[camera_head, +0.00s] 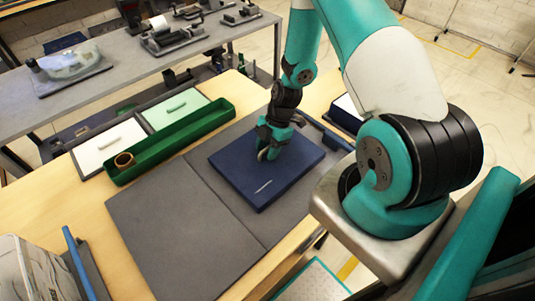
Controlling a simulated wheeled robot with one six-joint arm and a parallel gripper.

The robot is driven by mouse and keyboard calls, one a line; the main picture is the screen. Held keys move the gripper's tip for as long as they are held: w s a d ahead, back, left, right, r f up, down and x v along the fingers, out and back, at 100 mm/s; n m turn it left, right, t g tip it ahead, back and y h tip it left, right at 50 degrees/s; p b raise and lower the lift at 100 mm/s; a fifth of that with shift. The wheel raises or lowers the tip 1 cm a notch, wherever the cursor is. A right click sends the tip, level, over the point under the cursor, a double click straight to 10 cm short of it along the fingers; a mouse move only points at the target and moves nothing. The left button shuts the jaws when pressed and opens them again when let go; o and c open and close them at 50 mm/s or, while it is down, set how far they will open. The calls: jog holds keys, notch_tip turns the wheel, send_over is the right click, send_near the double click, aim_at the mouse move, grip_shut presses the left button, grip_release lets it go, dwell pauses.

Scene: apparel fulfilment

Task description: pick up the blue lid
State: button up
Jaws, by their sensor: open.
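The blue lid (240,172) is a dark navy rectangular slab lying flat on the grey mat, right of the mat's seam. A short pale mark shows near its front edge. My gripper (265,157) points down over the lid's middle, toward its far side, with its fingers apart. The fingertips are very close to the lid's top. I cannot tell whether they touch it, or whether a handle lies between them. The gripper and wrist hide part of the lid.
A dark box (347,112) stands behind right. The mat's left half (170,228) is clear.

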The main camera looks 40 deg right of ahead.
grip_shut()
jog(key=shift+r, duration=0.1)
